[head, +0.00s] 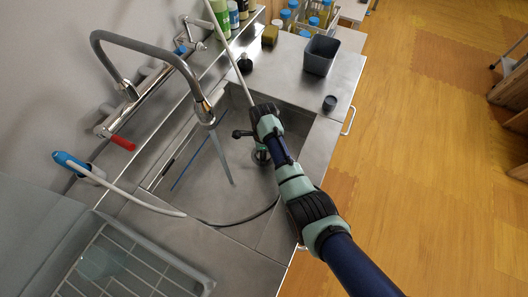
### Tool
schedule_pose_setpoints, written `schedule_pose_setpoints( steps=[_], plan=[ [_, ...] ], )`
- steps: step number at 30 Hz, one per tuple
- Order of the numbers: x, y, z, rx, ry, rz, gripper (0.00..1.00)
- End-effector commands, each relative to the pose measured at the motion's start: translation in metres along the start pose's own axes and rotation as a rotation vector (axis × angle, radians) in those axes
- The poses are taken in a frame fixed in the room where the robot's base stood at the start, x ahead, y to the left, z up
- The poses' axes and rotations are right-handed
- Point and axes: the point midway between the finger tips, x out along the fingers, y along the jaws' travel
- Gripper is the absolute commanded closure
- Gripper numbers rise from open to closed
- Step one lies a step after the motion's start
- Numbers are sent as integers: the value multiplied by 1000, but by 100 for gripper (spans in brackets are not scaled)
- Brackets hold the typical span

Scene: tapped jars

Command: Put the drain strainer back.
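The sink (200,180) is a steel basin in the middle of the head view. My arm reaches over its right side from the lower right. My gripper (240,133) seems to be the small dark part beyond the wrist, above the basin; its fingers are too small to read. A small dark round piece (330,103) stands on the counter right of the sink, and another dark piece (245,64) sits behind the sink. I cannot tell what either is.
A curved faucet (165,55) hangs over the basin, with what looks like running water below. A grey bin (320,56), sponge (270,35) and bottles (221,15) stand behind. A wire rack (125,265) is at lower left.

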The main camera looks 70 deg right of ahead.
Motion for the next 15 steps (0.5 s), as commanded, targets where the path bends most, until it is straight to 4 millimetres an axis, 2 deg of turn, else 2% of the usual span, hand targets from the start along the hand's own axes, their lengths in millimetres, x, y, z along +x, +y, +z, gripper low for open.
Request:
schedule_pose_setpoints(
  steps=[1, 2, 5, 6, 7, 8, 12, 15],
  plan=[
    [14, 4, -2, 0, 4, 6, 83],
    [15, 5, -2, 0, 4, 7, 90],
    [18, 5, -2, 0, 6, 8, 86],
    [19, 5, -2, 0, 6, 8, 91],
    [20, 5, -2, 1, 6, 8, 89],
    [21, 5, -2, 1, 6, 8, 91],
    [23, 5, -2, 1, 6, 7, 81],
    [23, 5, -2, 1, 5, 7, 79]
  ],
)
